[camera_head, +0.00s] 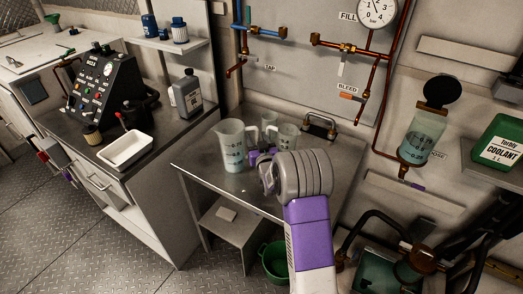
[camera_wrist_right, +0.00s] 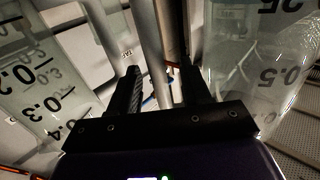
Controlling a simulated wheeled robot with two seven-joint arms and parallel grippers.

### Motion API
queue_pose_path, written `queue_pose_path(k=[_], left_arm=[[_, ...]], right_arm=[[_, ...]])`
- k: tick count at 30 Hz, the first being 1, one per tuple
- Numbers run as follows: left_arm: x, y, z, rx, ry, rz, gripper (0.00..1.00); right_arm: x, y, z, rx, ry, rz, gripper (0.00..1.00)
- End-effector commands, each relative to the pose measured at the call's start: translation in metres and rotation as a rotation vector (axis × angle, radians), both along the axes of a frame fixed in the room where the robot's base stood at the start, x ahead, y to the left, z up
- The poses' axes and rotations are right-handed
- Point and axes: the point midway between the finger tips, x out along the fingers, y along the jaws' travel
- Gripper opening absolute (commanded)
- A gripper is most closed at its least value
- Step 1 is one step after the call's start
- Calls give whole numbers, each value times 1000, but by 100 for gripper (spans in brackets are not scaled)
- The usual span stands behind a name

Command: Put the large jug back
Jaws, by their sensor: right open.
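The large jug (camera_head: 231,147), clear with printed marks, stands upright on the steel side table. A smaller jug (camera_head: 287,138) stands to its right, and another small one (camera_head: 269,121) stands behind. My right gripper (camera_head: 262,155) is open, low between the large jug and the smaller jug, with its fingers partly hidden by my wrist. In the right wrist view, its two dark fingers (camera_wrist_right: 163,88) are apart. Marked clear walls show close on both sides, the large jug (camera_wrist_right: 262,75) right and a smaller jug (camera_wrist_right: 35,80) left. I cannot tell whether a handle lies between the fingers.
The steel table (camera_head: 200,160) has bare room at its front left. A metal handle (camera_head: 319,126) rises at its back right. Copper pipes (camera_head: 366,100) run down the wall behind. A white tray (camera_head: 125,150) sits on the left counter, and a green bucket (camera_head: 275,262) stands below.

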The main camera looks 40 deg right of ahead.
Motion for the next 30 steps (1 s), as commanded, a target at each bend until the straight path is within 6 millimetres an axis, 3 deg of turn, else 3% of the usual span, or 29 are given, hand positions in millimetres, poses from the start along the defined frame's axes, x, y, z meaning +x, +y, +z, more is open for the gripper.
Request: queue_pose_path(k=[18,30], left_arm=[[0,0,8,0,0,0,43],[0,0,9,0,0,0,43]], right_arm=[[-98,40,-1,3,2,0,48],[-110,45,-1,0,1,0,48]])
